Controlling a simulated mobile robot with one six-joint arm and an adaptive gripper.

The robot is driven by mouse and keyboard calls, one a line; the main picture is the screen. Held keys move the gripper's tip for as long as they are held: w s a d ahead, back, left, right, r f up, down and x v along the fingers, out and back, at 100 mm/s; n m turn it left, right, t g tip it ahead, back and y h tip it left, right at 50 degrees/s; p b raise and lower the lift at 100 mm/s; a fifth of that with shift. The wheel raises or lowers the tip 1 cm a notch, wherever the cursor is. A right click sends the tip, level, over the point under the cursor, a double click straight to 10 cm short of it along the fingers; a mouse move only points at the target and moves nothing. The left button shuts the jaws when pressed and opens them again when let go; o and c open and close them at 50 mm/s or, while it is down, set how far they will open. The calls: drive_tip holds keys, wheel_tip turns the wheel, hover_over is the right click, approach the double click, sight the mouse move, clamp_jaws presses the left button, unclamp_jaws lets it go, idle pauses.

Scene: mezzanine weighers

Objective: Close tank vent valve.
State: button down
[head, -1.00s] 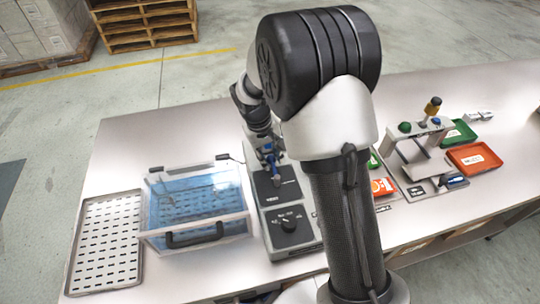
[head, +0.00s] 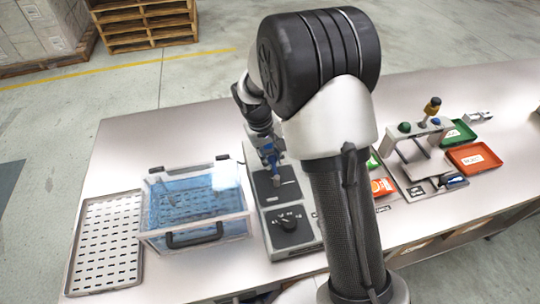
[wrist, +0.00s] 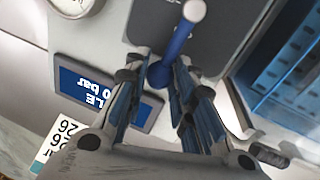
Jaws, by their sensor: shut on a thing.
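A blue lever (wrist: 178,45) with a pale round end shows in the wrist view, rising from a dark plate on a grey unit. My gripper (wrist: 160,72) is shut on it, with one finger on each side near its lower part. In the head view my gripper (head: 269,160) is over the upper dark plate of the grey unit (head: 308,239), beside the clear blue tank (head: 233,227). The lever's base is partly hidden by the fingers. I cannot tell how far the valve is turned.
A slotted tray (head: 106,243) lies left of the tank. A green tray (head: 458,134), a red tray (head: 474,158) and a small stand (head: 412,152) are at the right. A round gauge (wrist: 76,5) shows in the wrist view.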

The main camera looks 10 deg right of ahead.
sight(287, 168)
drive_tip(key=d+m, duration=0.2)
drive_tip(key=m, duration=0.1)
drive_tip(key=d+m+g, duration=0.1)
drive_tip(key=shift+s+m+p, duration=0.3)
drive_tip(key=shift+m+p, duration=0.1)
drive_tip(key=d+m, duration=0.1)
drive_tip(key=s+m, duration=0.1)
drive_tip(key=m, duration=0.1)
drive_tip(key=shift+s+d+m+g+p, duration=0.1)
drive_tip(key=shift+d+m+g+p, duration=0.2)
drive_tip(key=shift+d, duration=0.1)
drive_tip(key=m, duration=0.1)
drive_tip(key=s+d+m, duration=0.1)
drive_tip(key=m, duration=0.1)
drive_tip(key=s+m+y, duration=0.1)
drive_tip(key=shift+s+d+m+g+p, duration=0.15)
drive_tip(key=shift+d+m+g+p, duration=0.15)
drive_tip(key=shift+p, duration=0.05)
drive_tip(key=shift+s+d+m, duration=0.2)
drive_tip(key=shift+s+m, duration=0.4)
drive_tip(key=shift+m, duration=0.5)
drive_tip(key=shift+s+m+y+p, duration=0.4)
drive_tip(key=shift+s+m, duration=0.3)
drive_tip(key=shift+m, duration=0.4)
drive_tip(key=c, duration=1.3)
unclamp_jaws()
